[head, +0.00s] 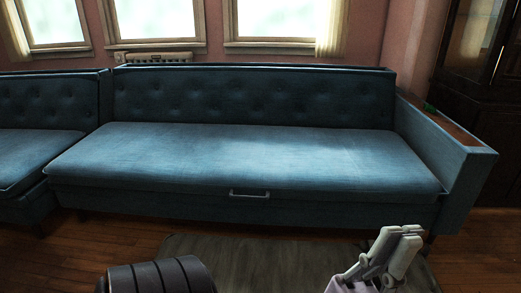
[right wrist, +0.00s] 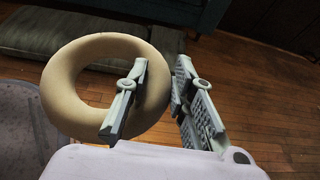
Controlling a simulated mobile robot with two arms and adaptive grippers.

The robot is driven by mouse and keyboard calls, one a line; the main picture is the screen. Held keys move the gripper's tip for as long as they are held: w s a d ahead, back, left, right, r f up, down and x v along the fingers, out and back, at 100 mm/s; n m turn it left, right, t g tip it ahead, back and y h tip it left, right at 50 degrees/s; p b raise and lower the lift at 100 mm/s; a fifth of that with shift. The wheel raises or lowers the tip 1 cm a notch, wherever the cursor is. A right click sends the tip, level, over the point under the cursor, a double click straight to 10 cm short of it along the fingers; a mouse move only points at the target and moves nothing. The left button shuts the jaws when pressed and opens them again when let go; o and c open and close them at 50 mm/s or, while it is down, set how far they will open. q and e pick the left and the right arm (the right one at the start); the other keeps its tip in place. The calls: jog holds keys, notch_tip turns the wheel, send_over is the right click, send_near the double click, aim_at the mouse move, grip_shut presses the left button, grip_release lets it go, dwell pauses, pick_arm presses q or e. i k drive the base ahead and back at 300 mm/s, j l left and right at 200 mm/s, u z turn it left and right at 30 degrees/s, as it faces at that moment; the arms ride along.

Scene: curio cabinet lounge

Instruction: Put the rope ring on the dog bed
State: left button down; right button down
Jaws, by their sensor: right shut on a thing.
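The rope ring (right wrist: 58,90) is a thick tan ring in the right wrist view. My right gripper (right wrist: 158,78) is shut on its right side, with one finger across the ring's opening. The dog bed (head: 240,258) is a flat grey cushion on the floor in front of the sofa. It also shows behind the ring in the right wrist view (right wrist: 35,42). The ring is held apart from the bed, on the near side of it.
A long blue sofa (head: 250,150) stands behind the bed, with another blue seat (head: 35,150) at the left. A dark cabinet (head: 490,120) stands at the right. Wooden floor (right wrist: 240,85) is clear to the right of the ring in the right wrist view.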

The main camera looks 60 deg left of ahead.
aim_at(291, 275)
jog(key=i+j+u, duration=0.1)
jog(key=i+j, duration=0.2)
jog(key=i+j+u, duration=0.1)
jog(key=i+j, duration=0.15)
jog(key=i, duration=0.3)
jog(key=u, duration=2.05)
